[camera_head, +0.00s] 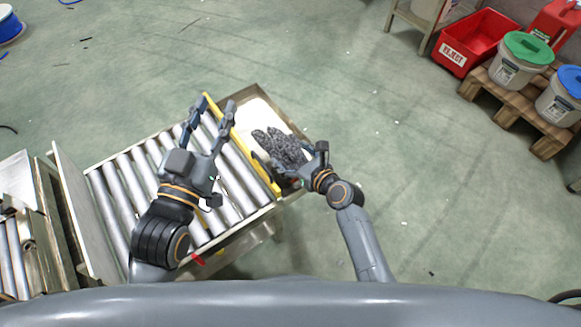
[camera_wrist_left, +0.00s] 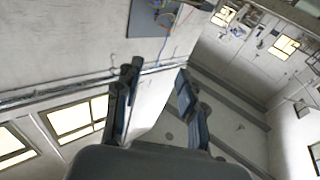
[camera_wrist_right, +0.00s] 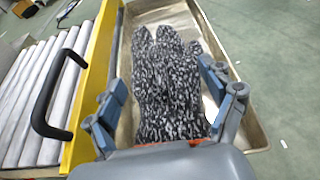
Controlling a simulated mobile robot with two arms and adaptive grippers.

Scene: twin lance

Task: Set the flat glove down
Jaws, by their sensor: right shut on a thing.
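The flat glove (camera_head: 278,145), speckled black and grey, is at the end of the roller table, over a shallow metal tray (camera_head: 245,97). In the right wrist view the glove (camera_wrist_right: 168,85) stretches away from my right gripper (camera_wrist_right: 165,115), with its fingers pointing to the far end of the tray (camera_wrist_right: 259,138). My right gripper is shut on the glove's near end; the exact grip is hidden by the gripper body. I cannot tell whether the glove touches the tray floor. My left gripper (camera_head: 211,112) is open and empty above the rollers, its fingers apart.
A yellow bar (camera_head: 240,140) with a black handle (camera_wrist_right: 52,95) stands between the rollers (camera_head: 120,185) and the tray. A red crate (camera_head: 474,42) and lidded buckets (camera_head: 515,60) on a pallet stand at the upper right.

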